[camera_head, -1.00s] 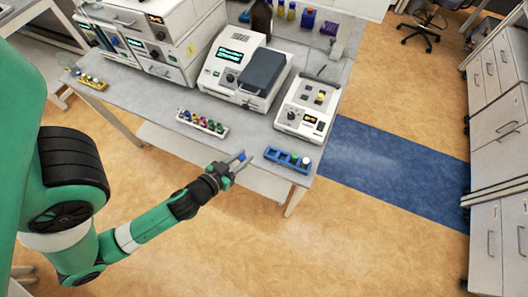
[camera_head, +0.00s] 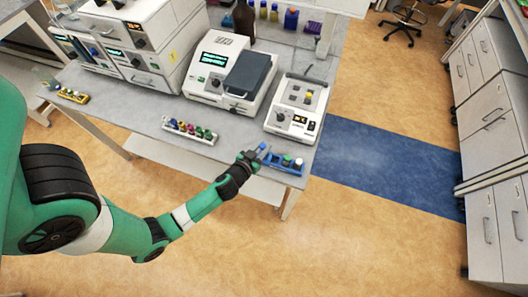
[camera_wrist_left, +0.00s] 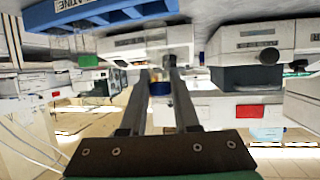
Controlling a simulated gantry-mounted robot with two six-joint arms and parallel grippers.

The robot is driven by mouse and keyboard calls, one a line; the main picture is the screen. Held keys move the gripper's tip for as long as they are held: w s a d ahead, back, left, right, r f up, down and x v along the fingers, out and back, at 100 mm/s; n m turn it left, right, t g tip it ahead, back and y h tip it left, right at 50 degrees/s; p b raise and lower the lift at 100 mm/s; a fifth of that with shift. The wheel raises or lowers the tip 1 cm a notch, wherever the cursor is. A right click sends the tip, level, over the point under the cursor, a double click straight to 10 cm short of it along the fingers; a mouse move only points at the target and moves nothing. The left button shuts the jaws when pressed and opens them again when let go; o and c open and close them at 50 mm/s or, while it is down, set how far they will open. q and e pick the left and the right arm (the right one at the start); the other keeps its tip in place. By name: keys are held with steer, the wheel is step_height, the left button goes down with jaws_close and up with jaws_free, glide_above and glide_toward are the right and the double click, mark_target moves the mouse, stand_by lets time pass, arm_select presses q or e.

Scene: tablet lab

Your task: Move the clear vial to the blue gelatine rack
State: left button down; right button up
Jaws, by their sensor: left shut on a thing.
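My left gripper (camera_head: 256,152) is shut on a small vial with a blue top (camera_head: 262,146), at the table's front edge. In the left wrist view the left gripper's fingertips (camera_wrist_left: 158,72) close around the vial (camera_wrist_left: 158,88), which is small and blurred; I cannot tell whether its body is clear. The blue gelatine rack (camera_head: 284,168) sits at the table's front right corner, just right of the gripper. It holds a green-topped and a white-topped vial. In the left wrist view the rack (camera_wrist_left: 100,22) shows at the upper left, with part of its lettering. My right gripper is out of view.
A white rack (camera_head: 188,135) with several coloured vials stands left of the gripper. A yellow rack (camera_head: 72,96) is at the far left. A white device (camera_head: 295,119) stands behind the blue rack, and a larger instrument (camera_head: 228,85) is left of it.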

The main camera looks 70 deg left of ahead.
arm_select(q)
steer(key=shift+w+f+b, duration=0.15)
steer(key=shift+f+b, duration=0.35)
steer(key=shift+f, duration=0.45)
steer(key=shift+w+f+b, duration=0.1)
steer(key=shift+f+b, duration=0.35)
steer(key=shift+f, duration=0.45)
steer(key=shift+a, duration=0.1)
steer(key=shift+f, duration=0.1)
steer(key=c, duration=0.7)
jaws_free()
steer(key=shift+o, duration=0.2)
